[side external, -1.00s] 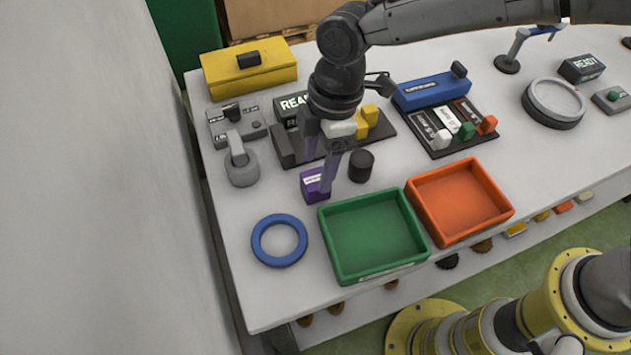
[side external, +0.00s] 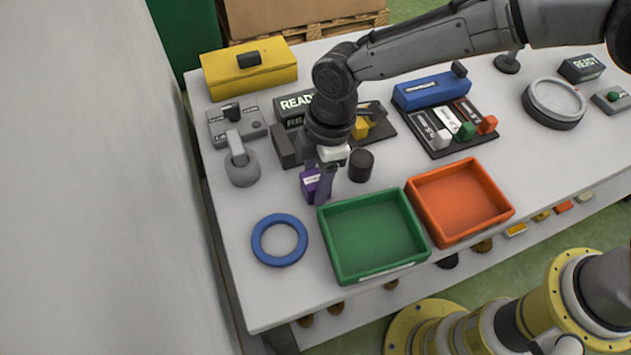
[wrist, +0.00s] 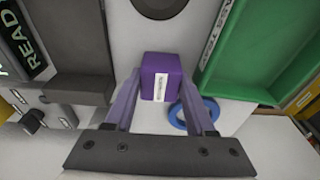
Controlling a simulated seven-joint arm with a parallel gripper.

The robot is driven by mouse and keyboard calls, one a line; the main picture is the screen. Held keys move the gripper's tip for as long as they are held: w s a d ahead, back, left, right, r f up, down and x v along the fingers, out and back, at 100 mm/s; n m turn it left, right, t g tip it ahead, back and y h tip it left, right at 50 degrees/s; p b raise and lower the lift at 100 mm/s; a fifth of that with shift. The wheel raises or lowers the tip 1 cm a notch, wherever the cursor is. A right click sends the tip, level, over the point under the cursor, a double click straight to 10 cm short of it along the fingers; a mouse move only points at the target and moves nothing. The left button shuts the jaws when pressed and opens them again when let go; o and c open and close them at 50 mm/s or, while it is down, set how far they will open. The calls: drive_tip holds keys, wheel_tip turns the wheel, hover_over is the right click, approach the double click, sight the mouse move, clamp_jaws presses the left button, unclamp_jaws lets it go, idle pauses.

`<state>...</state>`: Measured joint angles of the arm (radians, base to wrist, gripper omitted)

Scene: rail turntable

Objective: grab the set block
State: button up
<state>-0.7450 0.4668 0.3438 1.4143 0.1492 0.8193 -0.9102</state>
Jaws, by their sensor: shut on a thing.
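The set block is a small purple block (side external: 310,184) with a white label, standing on the grey-white table left of the green tray. It also shows in the wrist view (wrist: 161,77), between the far ends of my fingers. My gripper (side external: 320,184) points down at the block, with its fingers on either side of it. It is shut on the block, which appears to be still at table height. In the side view the fingers partly hide the block's right side.
A green tray (side external: 335,274) and an orange tray (side external: 497,222) lie to the right.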

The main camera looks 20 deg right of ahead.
clamp_jaws()
drive_tip(key=shift+r, duration=0.1)
drive_tip(key=shift+r, duration=0.1)
